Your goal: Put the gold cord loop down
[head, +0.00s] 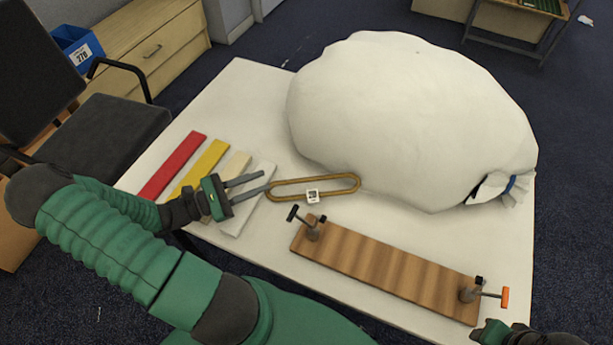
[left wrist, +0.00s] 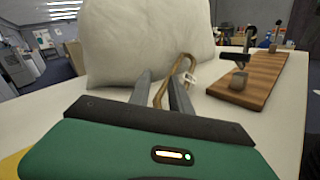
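The gold cord loop (head: 335,179), a long narrow oval with a small white tag (head: 313,196), lies in front of the white sack. My left gripper (head: 267,181) is at its left end. Its fingers are apart, with a clear gap, and the loop's near end is by the lower finger. In the left wrist view the loop (left wrist: 187,62) runs forward from between the two fingers (left wrist: 160,85). I cannot tell if it touches the table or a finger. My right gripper (head: 490,333) is only partly visible at the bottom right; its fingers are not clear.
A large white sack (head: 400,110) fills the table's back. A striped wooden board (head: 385,265) with two clamps lies at the front right. Red (head: 172,165), yellow (head: 205,165) and pale strips lie at left. Bare white tabletop (head: 262,250) shows left of the board.

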